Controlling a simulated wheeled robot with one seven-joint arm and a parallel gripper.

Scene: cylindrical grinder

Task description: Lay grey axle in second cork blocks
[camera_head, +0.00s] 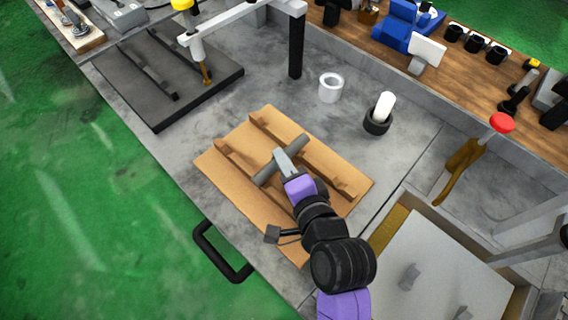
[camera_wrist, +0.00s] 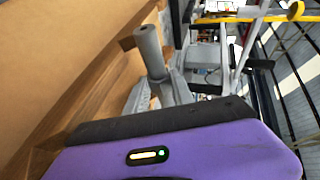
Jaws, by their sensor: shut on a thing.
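The grey axle (camera_head: 296,145) is a short rod held crosswise between the jaws of my gripper (camera_head: 281,160). In the head view it spans between the two rows of cork blocks on the tan cork board (camera_head: 262,141). One row (camera_head: 267,127) runs along the far side and the other (camera_head: 232,154) along the near side. I cannot tell whether the axle touches the blocks or hovers over them. In the wrist view the axle (camera_wrist: 148,45) sticks up past the grey fingers (camera_wrist: 160,92). My arm hides the board's lower right part.
A black board with rails (camera_head: 160,85) lies at the upper left, under a white arm with a brown tip (camera_head: 206,72). A white ring (camera_head: 331,87) and a black-based white cylinder (camera_head: 380,113) stand beyond the cork board. A tray (camera_head: 430,260) sits at the lower right.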

